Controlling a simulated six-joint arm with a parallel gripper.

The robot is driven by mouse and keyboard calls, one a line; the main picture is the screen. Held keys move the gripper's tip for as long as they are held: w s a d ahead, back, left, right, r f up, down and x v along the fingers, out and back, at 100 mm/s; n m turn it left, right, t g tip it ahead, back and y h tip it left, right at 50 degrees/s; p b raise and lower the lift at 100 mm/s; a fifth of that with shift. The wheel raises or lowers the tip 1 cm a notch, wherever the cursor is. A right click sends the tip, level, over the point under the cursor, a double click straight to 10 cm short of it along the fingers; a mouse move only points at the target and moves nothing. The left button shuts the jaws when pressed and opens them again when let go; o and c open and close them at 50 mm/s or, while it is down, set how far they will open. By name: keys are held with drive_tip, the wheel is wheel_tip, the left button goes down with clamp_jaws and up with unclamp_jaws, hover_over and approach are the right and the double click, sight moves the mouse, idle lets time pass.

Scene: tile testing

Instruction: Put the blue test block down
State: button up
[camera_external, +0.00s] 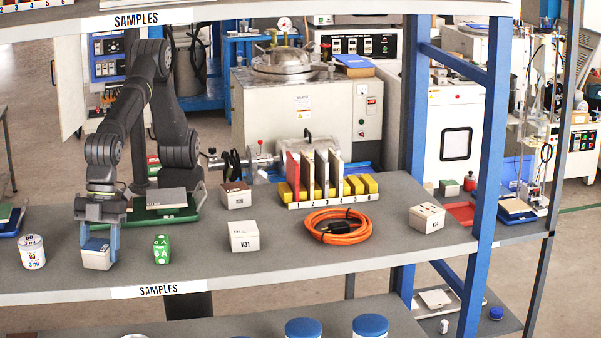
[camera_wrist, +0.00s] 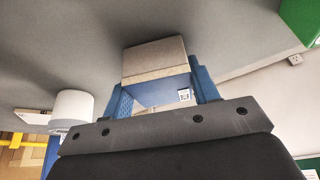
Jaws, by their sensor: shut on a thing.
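My gripper (camera_external: 99,247) points down over the front left of the grey shelf, its blue fingers shut on the test block (camera_external: 96,261). In the external view the block looks pale grey-white between the fingers, close to the shelf surface; I cannot tell whether it touches. In the wrist view my gripper (camera_wrist: 163,85) has one finger on each side of the block (camera_wrist: 153,60). There it shows a grey-beige face and a blue face with a small square code label. The fingers hide part of its sides.
A white jar (camera_external: 32,252) stands left of the block, and a green block (camera_external: 161,249) marked A stands right. White block V31 (camera_external: 244,236) is further right. An orange cable coil (camera_external: 338,227) and a yellow numbered tile rack (camera_external: 292,190) lie beyond. The shelf's front edge (camera_external: 200,287) is near.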

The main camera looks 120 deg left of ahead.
drive_tip(key=o, duration=1.2)
drive_tip(key=shift+f, duration=0.1)
drive_tip(key=shift+o, duration=0.2)
drive_tip(key=v, duration=1.2)
drive_tip(key=shift+r, duration=0.2)
drive_tip(key=shift+f, duration=0.1)
